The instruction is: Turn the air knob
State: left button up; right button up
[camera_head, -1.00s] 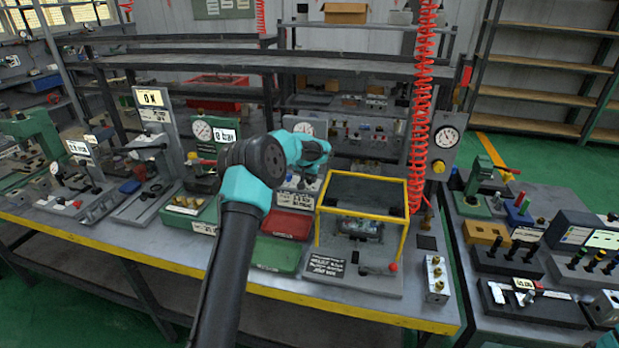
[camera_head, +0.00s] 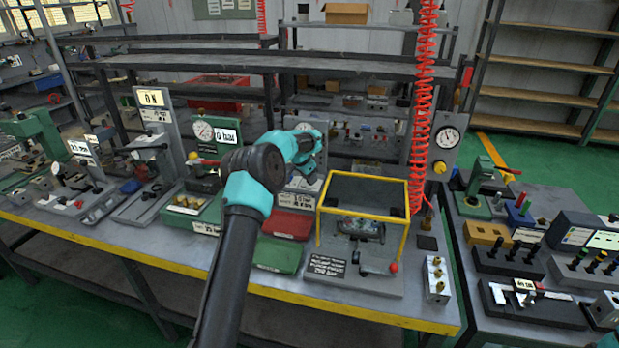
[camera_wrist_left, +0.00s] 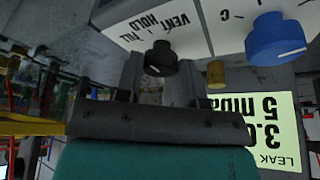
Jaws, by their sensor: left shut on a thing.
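In the left wrist view, which is upside down, a black knob (camera_wrist_left: 160,58) sits on a white panel (camera_wrist_left: 170,25) lettered with VENT, HOLD and a partly cut word. My left gripper (camera_wrist_left: 163,78) has its grey fingers on either side of this knob and is shut on it. A blue knob (camera_wrist_left: 275,40) with a white pointer line sits on the neighbouring panel, apart from the fingers. In the head view my left gripper (camera_head: 306,162) is at the gauge station behind the red block, its fingertips mostly hidden by my arm. Which knob is the air knob is not readable. My right gripper is not seen.
A yellow-framed guard (camera_head: 362,208) stands just right of my left arm. A green box (camera_head: 276,254) and a red block (camera_head: 286,224) lie in front of the station. A red coiled hose (camera_head: 421,110) hangs behind. The yellow bench edge (camera_head: 290,297) runs along the front.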

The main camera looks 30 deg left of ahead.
pick_arm(q)
jog(key=o, duration=0.9)
jog(key=shift+r, duration=0.1)
jog(key=v, duration=1.7)
jog(key=shift+r, duration=0.1)
